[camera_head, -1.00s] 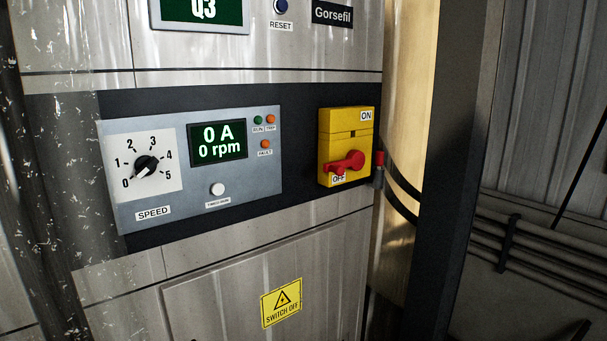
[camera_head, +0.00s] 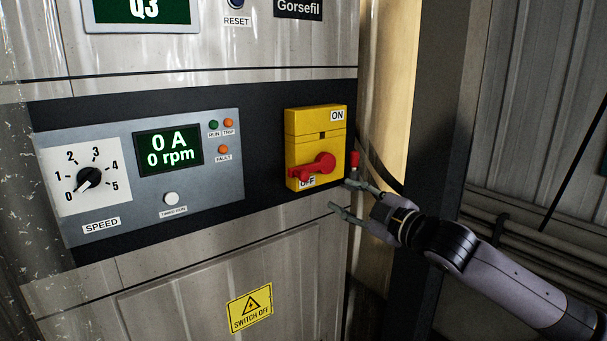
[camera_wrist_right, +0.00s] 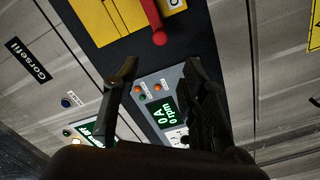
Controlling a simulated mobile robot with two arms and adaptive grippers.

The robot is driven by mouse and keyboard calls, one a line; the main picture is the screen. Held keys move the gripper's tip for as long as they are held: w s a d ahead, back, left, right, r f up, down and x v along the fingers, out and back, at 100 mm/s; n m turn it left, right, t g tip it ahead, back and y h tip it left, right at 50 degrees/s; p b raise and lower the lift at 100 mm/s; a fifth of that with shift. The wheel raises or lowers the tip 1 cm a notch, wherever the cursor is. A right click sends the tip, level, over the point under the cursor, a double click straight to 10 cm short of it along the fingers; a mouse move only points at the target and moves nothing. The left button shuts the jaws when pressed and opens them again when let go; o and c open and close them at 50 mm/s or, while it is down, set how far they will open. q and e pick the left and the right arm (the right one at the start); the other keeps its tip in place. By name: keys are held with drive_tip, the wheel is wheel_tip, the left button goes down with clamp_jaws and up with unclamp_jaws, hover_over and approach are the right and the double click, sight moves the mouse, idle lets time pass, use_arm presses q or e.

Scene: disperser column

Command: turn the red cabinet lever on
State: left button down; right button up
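The red lever (camera_head: 313,167) is on the front of a yellow switch box (camera_head: 302,126) on the cabinet. Its arm points left and slightly down, lying just above the OFF label; the ON label is at the box's top right. My right gripper (camera_head: 343,197) is open and empty, just right of and below the box, apart from the lever. In the right wrist view, the gripper (camera_wrist_right: 160,67) shows two spread fingers with the red lever (camera_wrist_right: 152,18) above them and the yellow box (camera_wrist_right: 97,20) at the top. My left gripper is not in view.
A grey control panel (camera_head: 218,183) with a speed knob (camera_head: 88,180) and a green display reading 0 A, 0 rpm is left of the box. A small red fitting (camera_head: 355,160) is at the box's right edge. A dark post (camera_head: 440,110) stands at right, behind my arm.

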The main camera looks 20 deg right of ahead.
sight(306, 177)
drive_tip(key=p+x, duration=0.4)
drive_tip(key=x, duration=1)
drive_tip(key=shift+w+a, duration=0.15)
drive_tip(key=shift+w, duration=0.05)
drive_tip(key=shift+x, duration=0.75)
drive_tip(key=shift+c, duration=0.4)
clamp_jaws()
